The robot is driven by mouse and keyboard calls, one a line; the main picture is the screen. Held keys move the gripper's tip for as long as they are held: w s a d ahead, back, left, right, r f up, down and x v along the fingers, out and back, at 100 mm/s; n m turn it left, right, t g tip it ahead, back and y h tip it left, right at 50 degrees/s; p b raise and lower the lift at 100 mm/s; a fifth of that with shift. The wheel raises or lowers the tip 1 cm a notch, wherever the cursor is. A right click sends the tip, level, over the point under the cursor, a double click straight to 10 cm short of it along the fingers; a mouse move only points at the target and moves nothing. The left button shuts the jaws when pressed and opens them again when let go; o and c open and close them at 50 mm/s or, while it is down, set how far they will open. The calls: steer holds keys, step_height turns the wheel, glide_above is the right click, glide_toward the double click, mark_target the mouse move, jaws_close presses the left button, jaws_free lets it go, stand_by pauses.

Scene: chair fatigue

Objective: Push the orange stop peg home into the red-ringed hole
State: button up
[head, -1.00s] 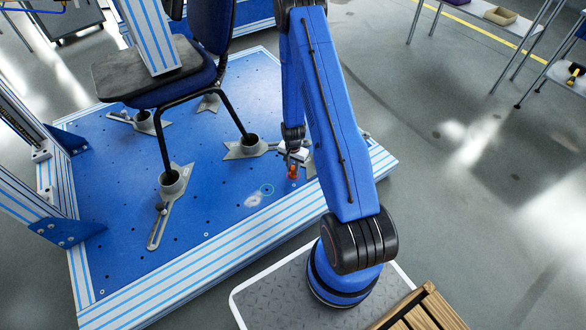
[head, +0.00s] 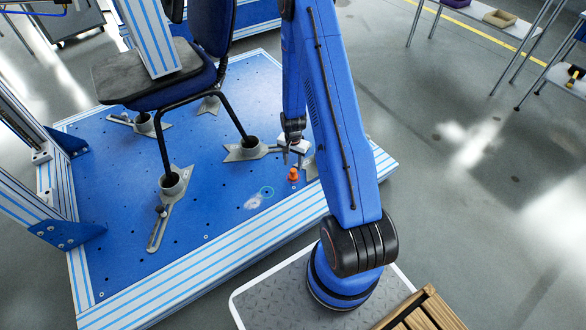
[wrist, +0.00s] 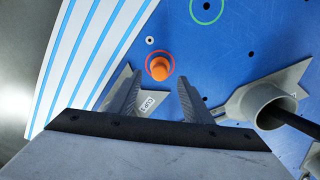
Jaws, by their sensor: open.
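The orange stop peg (head: 293,174) stands up from the blue perforated platform (head: 225,205). In the wrist view the peg (wrist: 159,69) stands inside the red ring (wrist: 147,72), with its rounded top toward the camera. The hole under it is hidden, and I cannot tell how deep the peg sits. My gripper (head: 292,156) is just above and behind the peg in the head view, apart from it. In the wrist view my gripper (wrist: 157,88) is open and empty, its two fingers apart with the peg ahead of the gap between them.
A grey foot clamp (wrist: 262,105) holds a chair leg close by. The chair (head: 150,85) stands at left. Bare platform lies in front of the peg.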

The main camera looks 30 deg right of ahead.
step_height(320, 180, up, 11)
stand_by(0.5)
stand_by(0.4)
